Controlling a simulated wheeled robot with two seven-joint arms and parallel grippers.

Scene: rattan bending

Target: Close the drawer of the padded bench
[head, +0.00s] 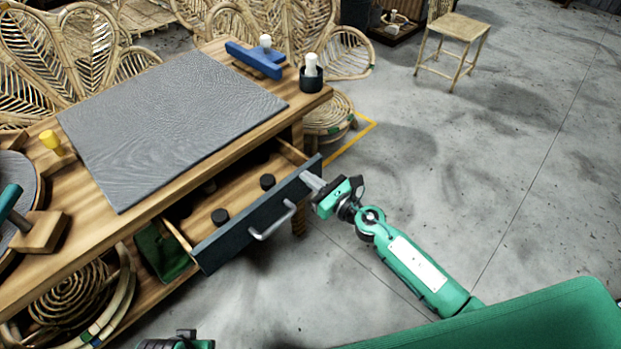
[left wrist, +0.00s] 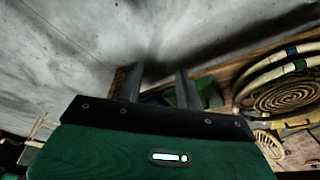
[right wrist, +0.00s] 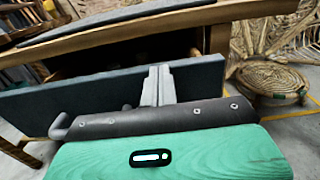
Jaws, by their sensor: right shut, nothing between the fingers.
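The padded bench (head: 170,115) has a wooden top with a grey textured pad. Its drawer (head: 240,230) stands pulled out, with a dark blue-grey front and a metal handle (head: 275,221). Two dark round pieces lie inside. My right gripper (head: 313,182) is shut and empty, its fingertips at the right end of the drawer front, right of the handle. In the right wrist view the fingertips (right wrist: 158,84) appear against the drawer front (right wrist: 100,97); I cannot tell whether they touch. My left gripper (left wrist: 158,88) is open and empty; only a bit of it shows at the head view's bottom edge.
On the bench top are a blue tool (head: 255,60), a dark cup (head: 311,80) and a yellow-topped piece (head: 50,140). Rattan coils (head: 65,290) lie on the lower shelf. Rattan furniture stands behind. The floor on the right is clear up to a chair (head: 455,35).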

